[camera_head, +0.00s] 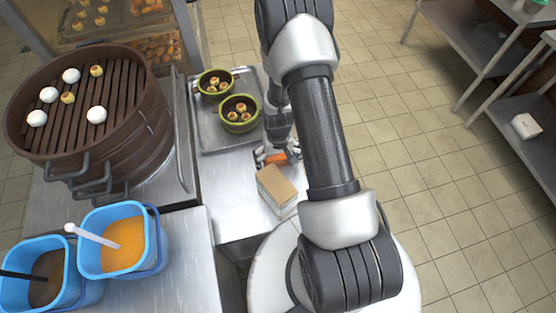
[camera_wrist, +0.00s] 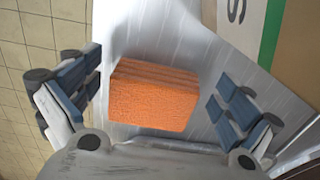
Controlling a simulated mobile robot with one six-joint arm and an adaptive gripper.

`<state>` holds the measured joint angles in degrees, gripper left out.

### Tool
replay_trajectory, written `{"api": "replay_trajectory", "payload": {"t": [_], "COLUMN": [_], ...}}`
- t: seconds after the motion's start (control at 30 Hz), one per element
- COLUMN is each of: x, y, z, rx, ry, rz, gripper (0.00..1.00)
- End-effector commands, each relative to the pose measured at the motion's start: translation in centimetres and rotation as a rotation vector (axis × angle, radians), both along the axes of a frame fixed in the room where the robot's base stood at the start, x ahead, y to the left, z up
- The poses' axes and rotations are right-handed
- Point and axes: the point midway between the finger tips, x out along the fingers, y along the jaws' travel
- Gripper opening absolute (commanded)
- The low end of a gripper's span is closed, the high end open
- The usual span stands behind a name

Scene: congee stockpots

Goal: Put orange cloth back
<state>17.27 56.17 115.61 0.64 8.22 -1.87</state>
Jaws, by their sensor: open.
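The orange cloth (camera_wrist: 152,97) is a folded, layered block lying on the metal counter. In the wrist view it sits between the two fingers of my gripper (camera_wrist: 155,100), with a gap on each side, wider on the right. In the head view a bit of the orange cloth (camera_head: 277,158) shows beside my gripper (camera_head: 279,155), partly hidden by the fingers and my arm. My gripper is open and holds nothing.
A tan box (camera_head: 277,186) stands just in front of the cloth. A metal tray (camera_head: 207,133) with green bowls (camera_head: 239,125) lies behind. A bamboo steamer (camera_head: 140,135) and blue buckets (camera_head: 148,249) are on the left.

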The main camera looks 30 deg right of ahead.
Motion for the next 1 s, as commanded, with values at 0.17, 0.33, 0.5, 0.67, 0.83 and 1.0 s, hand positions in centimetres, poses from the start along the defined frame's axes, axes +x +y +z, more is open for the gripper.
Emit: {"api": "replay_trajectory", "payload": {"t": [0.17,0.33,0.5,0.67,0.83,1.0], "x": [0.0,0.1,0.1,0.1,0.0,0.5], "y": [0.0,0.0,0.0,-0.1,0.0,0.3], "z": [0.4,3.2,7.1,10.0,11.8,14.6], "rx": [0.0,-0.001,-0.001,-0.002,-0.001,-0.007], "ry": [0.0,-0.002,-0.003,-0.003,-0.001,-0.021], "rz": [0.0,0.0,0.0,0.0,0.0,0.012], "gripper": [0.98,0.98,0.98,0.98,0.98,0.98]}}
